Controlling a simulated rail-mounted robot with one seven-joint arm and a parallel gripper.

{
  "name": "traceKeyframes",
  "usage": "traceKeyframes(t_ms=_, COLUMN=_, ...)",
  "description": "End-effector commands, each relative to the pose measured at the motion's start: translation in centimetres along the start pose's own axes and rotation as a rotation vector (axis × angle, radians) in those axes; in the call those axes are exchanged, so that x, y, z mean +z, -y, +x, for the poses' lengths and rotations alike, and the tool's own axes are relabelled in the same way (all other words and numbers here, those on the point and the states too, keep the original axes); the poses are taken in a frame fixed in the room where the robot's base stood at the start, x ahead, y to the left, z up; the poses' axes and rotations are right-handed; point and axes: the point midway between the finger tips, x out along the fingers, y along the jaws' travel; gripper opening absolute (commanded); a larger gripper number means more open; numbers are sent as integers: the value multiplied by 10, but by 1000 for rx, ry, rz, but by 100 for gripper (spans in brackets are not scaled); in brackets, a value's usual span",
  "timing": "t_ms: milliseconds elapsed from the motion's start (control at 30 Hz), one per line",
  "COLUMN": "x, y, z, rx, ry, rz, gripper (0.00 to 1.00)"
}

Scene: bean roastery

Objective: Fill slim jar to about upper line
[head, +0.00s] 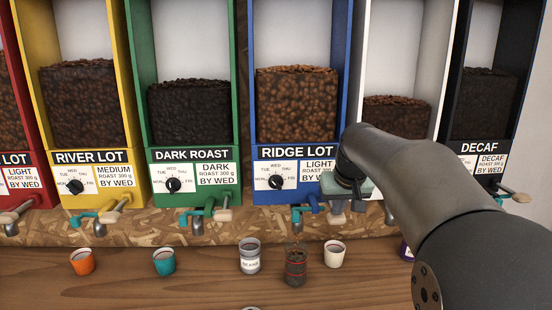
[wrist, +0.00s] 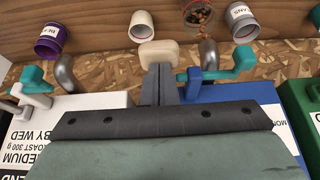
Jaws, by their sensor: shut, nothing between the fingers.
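The slim jar (head: 295,268) is clear with reddish lines around it. It stands upright on the wooden counter under the blue RIDGE LOT bin's spout (wrist: 208,55). Brown beans fall toward its mouth, and dark beans show inside; their exact level against the lines is hard to read. In the wrist view, beans show at the mouth of the slim jar (wrist: 197,16). My gripper (wrist: 158,82) is shut and empty, with its fingertips against or just beside the cream handle (wrist: 159,54) of that bin. In the head view my arm partly hides this handle.
A grey BEANS jar (head: 249,257) stands close left of the slim jar, and a white cup (head: 334,254) close right. Teal (head: 164,262) and orange (head: 82,262) cups stand farther left. A purple container (head: 406,250) is partly behind my arm. The front counter is mostly clear.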

Motion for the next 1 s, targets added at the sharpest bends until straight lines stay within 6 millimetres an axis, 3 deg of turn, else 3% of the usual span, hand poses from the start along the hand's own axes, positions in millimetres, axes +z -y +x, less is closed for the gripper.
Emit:
traceKeyframes(t_ms=467, x=-1, y=0, z=-2, rx=0, ry=1, rz=0, gripper=0)
traceKeyframes(t_ms=1000, x=-28, y=0, z=-58, rx=0, ry=-1, rz=0, gripper=0)
